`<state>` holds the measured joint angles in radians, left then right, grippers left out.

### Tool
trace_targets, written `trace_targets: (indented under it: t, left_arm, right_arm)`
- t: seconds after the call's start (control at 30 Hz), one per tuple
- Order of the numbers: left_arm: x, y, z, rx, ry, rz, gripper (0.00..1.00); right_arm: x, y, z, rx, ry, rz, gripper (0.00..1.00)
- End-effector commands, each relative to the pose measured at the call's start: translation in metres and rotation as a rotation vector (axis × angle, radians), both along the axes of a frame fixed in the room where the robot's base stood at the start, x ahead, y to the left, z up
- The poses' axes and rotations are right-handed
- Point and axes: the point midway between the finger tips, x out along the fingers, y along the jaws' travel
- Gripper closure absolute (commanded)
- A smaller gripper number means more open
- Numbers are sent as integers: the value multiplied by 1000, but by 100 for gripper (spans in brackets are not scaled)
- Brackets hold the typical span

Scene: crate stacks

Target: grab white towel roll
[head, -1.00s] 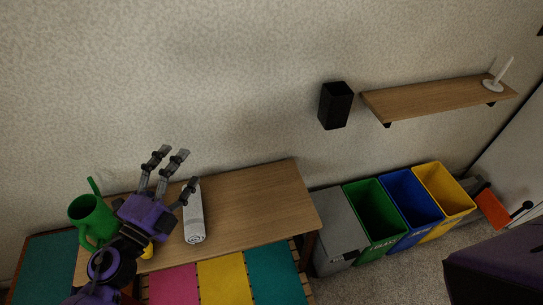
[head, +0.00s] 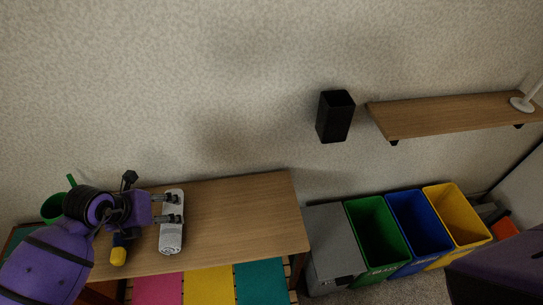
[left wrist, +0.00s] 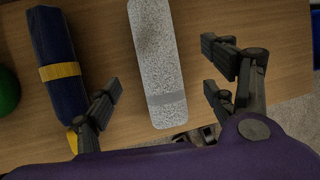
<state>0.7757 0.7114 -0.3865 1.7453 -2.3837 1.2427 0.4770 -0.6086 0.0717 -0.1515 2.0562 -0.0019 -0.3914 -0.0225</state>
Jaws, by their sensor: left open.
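The white towel roll (head: 171,238) lies on the wooden table (head: 240,215), pointing away toward the wall. In the left wrist view the towel roll (left wrist: 155,55) is a speckled white block with a grey band near its close end. My left gripper (head: 176,208) is over the roll from the left, its fingers apart. In the wrist view the fingers of my left gripper (left wrist: 163,90) stand on either side of the roll with gaps, not gripping it. I cannot tell the exact height above the table. My right gripper is out of view.
A dark blue item with a yellow band (left wrist: 60,72) lies left of the roll, close to the left finger. A green watering can (head: 54,208) stands further left. The table right of the roll is clear. Bins (head: 415,245) stand on the floor at right.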

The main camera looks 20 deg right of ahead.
Motion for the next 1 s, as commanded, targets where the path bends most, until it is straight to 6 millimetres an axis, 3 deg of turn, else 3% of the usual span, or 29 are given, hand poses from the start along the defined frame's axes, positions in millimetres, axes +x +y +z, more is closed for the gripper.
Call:
trace_targets:
  t: [0.43, 0.77, 1.0]
  left_arm:
    - [17, -15, -56, -6, 2, -2, 23]
    - [20, -17, -64, -4, -2, -3, 23]
    - [20, -17, -64, -4, -1, -3, 52]
  right_arm:
    - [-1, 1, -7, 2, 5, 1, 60]
    - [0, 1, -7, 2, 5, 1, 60]
    - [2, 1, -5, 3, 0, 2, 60]
